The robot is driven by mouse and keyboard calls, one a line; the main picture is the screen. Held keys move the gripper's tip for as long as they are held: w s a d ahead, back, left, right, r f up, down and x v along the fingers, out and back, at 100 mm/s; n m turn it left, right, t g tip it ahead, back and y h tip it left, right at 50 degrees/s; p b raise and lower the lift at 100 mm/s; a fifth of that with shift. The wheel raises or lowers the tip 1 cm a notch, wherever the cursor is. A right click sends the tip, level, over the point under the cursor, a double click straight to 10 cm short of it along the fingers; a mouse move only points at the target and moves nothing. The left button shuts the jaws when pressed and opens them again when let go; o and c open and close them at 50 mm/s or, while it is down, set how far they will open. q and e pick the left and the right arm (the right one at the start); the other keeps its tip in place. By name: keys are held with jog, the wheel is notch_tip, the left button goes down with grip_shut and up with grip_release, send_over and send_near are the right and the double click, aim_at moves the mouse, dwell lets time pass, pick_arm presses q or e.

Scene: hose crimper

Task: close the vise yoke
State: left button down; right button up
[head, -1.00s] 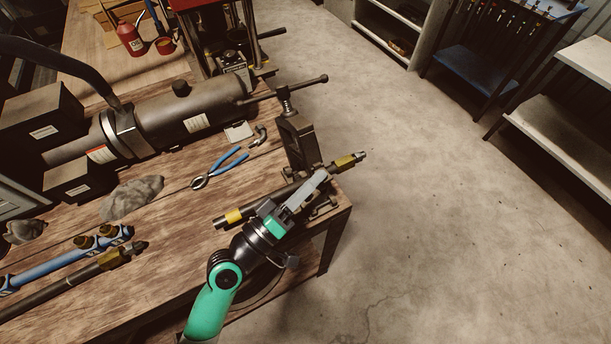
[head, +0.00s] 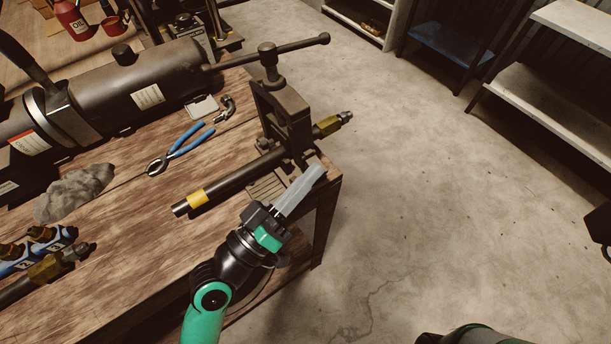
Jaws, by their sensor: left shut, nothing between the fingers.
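The vise yoke (head: 284,108) is a dark metal frame standing at the bench's right corner, with a screw and long T-handle (head: 300,48) on top. It stands roughly upright over a dark hose (head: 235,180) with a yellow band, which runs through the vise to a brass fitting (head: 327,126). I cannot tell whether the yoke's free end is latched. My left gripper (head: 313,180) is shut and empty, in front of the vise base (head: 268,185) near the bench edge, apart from the yoke. It hides part of the base. My right gripper is not in view.
Blue-handled pliers (head: 178,148), a grey rag (head: 75,192) and a large dark cylinder (head: 150,90) are on the wooden bench. More hoses lie at the left. Open floor and shelves (head: 555,75) are to the right.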

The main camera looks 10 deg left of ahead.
pick_arm(q)
jog(key=shift+d+f+b, duration=0.1)
jog(key=shift+f+b, duration=0.15)
jog(key=shift+b, duration=0.05)
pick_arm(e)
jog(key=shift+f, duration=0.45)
pick_arm(q)
jog(key=shift+m, duration=0.3)
jog(key=shift+s, duration=0.1)
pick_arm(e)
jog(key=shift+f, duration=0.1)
